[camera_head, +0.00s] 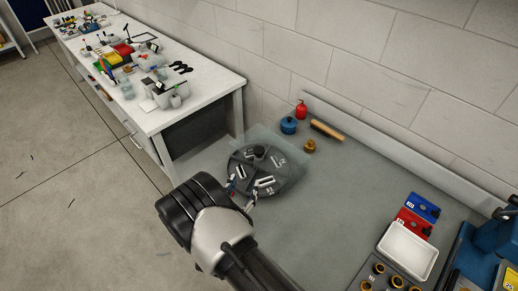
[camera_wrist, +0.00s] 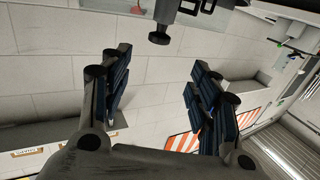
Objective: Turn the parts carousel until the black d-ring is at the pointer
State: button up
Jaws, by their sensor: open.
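The parts carousel (camera_head: 291,181) is a dark grey round disc on the grey bench in the head view. It has a dark raised hub (camera_head: 259,151) and several pale fittings on top. My gripper (camera_head: 241,194) is at the disc's near left edge, partly in front of it; I cannot tell whether it touches. In the wrist view my gripper (camera_wrist: 161,65) has its two dark fingers wide apart with nothing between them. I cannot make out the black d-ring or the pointer; my arm may hide part of the near side.
A blue pot (camera_head: 288,125), a red canister (camera_head: 301,110), a brass-coloured piece (camera_head: 310,146) and a wooden-backed brush (camera_head: 327,130) stand behind the carousel. A white tray (camera_head: 407,250) and blue and red boxes lie right. A cluttered white table (camera_head: 205,94) stands left. The bench between carousel and tray is clear.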

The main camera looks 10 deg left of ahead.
aim_at(257, 155)
jog(key=w, duration=0.5)
jog(key=w+b, duration=0.1)
jog(key=w, duration=0.5)
jog(key=w+d, duration=0.1)
jog(key=w, duration=0.5)
jog(key=shift+w+f+b, duration=0.1)
jog(key=shift+b, duration=0.25)
grip_shut()
